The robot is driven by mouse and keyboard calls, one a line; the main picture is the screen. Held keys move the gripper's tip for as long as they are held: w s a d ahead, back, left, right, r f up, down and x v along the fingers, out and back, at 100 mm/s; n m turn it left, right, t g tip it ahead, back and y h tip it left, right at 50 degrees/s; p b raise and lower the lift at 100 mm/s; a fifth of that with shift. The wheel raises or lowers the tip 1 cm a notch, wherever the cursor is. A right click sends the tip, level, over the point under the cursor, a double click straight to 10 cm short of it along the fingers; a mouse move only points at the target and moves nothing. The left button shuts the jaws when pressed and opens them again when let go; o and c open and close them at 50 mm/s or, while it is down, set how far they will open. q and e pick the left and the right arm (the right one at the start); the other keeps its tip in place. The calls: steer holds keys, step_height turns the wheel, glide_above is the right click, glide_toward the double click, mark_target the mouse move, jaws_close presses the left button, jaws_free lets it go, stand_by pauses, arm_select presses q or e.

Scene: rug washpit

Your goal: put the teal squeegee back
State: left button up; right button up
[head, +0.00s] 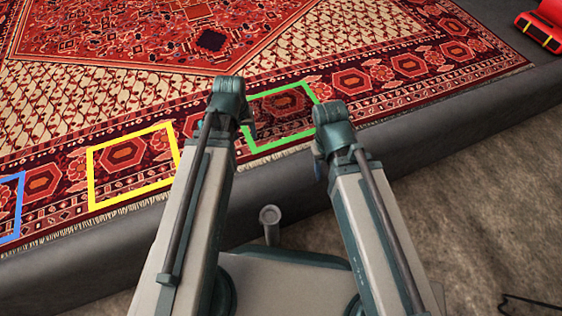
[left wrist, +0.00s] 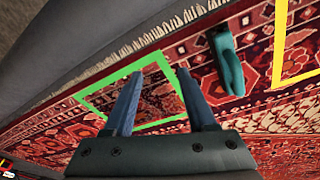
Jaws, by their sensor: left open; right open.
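A teal object (left wrist: 228,65), which looks like the squeegee, lies on the rug between the green and yellow outlines in the left wrist view. In the head view I cannot make it out; my left arm covers that area. My left gripper (left wrist: 159,74) is open and empty, its two blue-grey fingers over the green outline (left wrist: 88,98); the teal object is apart from it, just right of the right finger. In the head view the green outline (head: 262,147) encloses bare rug. My right gripper (head: 319,165) is open, mostly hidden under its wrist, right of the green outline.
The patterned red rug (head: 110,75) has a yellow outline (head: 91,175) and a blue outline (head: 20,210) to the left. A dark grey kerb (head: 480,110) runs along its fringed edge. A red item with yellow bands (head: 540,32) sits at the far right.

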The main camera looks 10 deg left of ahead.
arm_select(q)
steer(key=s+d+m+g+y, duration=0.1)
steer(key=s+d+m+g, duration=0.1)
steer(key=s+d+m, duration=0.3)
steer(key=s+d, duration=0.4)
steer(key=d, duration=0.4)
steer(key=shift+s+d+m, duration=0.25)
steer(key=shift+s+m, duration=0.05)
step_height(320, 180, up, 39)
steer(key=p, duration=3.9)
steer(key=shift+f, duration=0.15)
